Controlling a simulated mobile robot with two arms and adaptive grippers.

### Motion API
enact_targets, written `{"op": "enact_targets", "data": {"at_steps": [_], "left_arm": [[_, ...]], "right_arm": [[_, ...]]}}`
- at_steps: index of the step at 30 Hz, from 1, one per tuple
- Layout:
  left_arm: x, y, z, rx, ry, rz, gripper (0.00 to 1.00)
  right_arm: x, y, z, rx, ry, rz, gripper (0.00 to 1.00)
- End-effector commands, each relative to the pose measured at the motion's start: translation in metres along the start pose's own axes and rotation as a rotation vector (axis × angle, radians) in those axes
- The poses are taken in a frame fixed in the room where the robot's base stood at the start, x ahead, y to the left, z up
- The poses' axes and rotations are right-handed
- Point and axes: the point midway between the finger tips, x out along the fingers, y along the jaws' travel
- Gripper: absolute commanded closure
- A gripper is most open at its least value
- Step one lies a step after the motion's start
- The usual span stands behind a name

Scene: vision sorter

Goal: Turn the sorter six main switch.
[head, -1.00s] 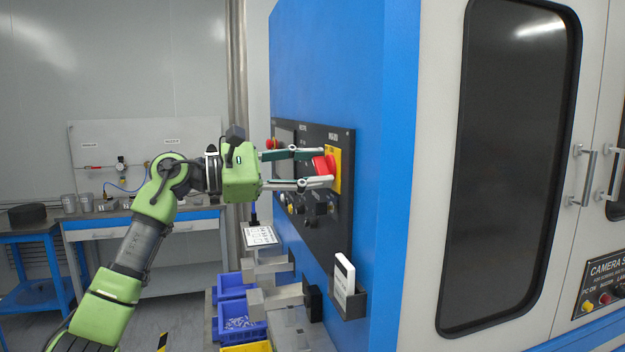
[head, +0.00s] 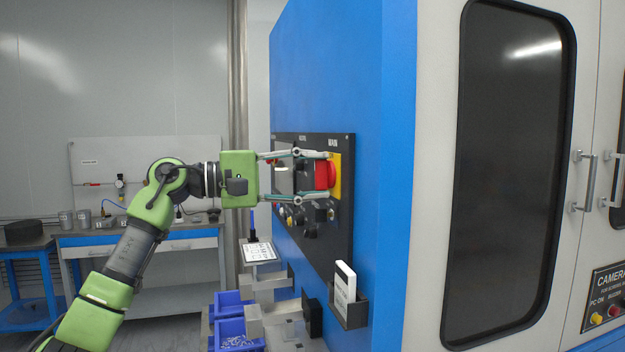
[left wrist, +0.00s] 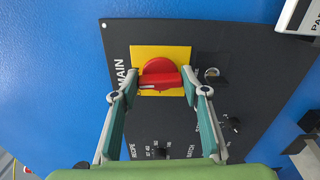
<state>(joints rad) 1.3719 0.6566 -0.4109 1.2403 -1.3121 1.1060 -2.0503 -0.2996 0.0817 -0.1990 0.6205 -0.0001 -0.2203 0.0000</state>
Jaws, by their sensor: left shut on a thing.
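The main switch (head: 324,175) is a red rotary knob on a yellow plate (head: 337,170), on the black panel of the blue machine. The left wrist view shows its red handle (left wrist: 160,80) lying crosswise, under the label MAIN side of the panel. My left gripper (head: 328,176) is shut on the switch, one finger above and one below it in the head view. In the left wrist view its fingertips (left wrist: 160,84) are at the two ends of the handle. My right gripper is not in view.
Smaller knobs (head: 310,225) sit below the switch on the panel. A white card in a holder (head: 346,285) sticks out lower right. A tablet (head: 259,252) and blue bins (head: 236,328) stand below my arm. A workbench (head: 140,237) is behind.

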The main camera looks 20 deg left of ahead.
Motion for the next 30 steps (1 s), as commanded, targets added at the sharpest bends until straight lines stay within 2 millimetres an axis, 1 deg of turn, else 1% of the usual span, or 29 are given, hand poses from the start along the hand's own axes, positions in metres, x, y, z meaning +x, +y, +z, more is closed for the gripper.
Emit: {"op": "enact_targets", "data": {"at_steps": [9,23,24,25,26,30], "left_arm": [[0.0002,-0.0010,-0.0001,0.094,0.000,-0.001,0.80],[0.0004,-0.0013,0.0002,0.107,-0.001,-0.002,0.80],[0.0004,-0.0013,0.0002,0.107,-0.001,-0.002,0.53],[0.0004,-0.0013,0.0002,0.107,-0.001,-0.003,0.46],[0.0004,-0.0013,0.0002,0.107,-0.001,-0.003,0.42],[0.0004,-0.0012,0.0002,0.106,-0.001,-0.002,0.42]], "right_arm": [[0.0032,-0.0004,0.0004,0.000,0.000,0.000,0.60],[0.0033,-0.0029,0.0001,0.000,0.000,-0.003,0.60],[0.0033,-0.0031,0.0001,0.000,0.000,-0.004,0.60],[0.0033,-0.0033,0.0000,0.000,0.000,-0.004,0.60],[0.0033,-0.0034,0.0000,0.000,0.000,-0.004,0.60],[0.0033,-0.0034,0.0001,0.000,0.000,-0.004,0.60]]}}
